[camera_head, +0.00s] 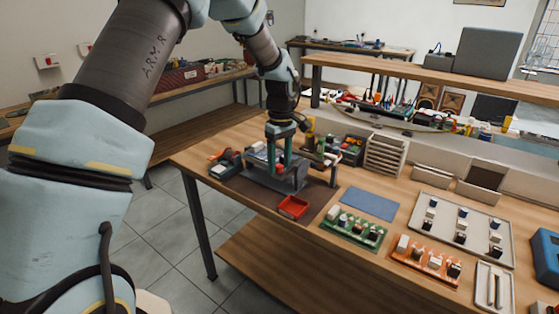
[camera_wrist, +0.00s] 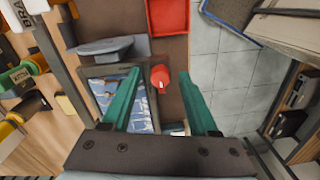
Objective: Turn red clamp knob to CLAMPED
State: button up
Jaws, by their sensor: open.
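The red clamp knob (camera_wrist: 160,79) is small and rounded with a pale mark on it. In the wrist view it lies between the tips of my green fingers, nearer the left one, and neither finger visibly grips it. In the head view my gripper (camera_head: 278,168) points down over the grey fixture (camera_head: 285,186) on the workbench. The knob is only a small red spot (camera_head: 281,169) there, between the fingers. I cannot tell the height gap between fingertips and knob. My gripper is open. No CLAMPED label is readable.
A red tray (camera_head: 293,207) sits in front of the fixture; it also shows in the wrist view (camera_wrist: 168,17). A green board (camera_head: 353,232), an orange board (camera_head: 425,262) and a blue mat (camera_head: 369,204) lie to the right. Posts and tools stand close beside my gripper.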

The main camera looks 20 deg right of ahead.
jog(key=shift+c, duration=0.2)
grip_shut()
dwell(0.4)
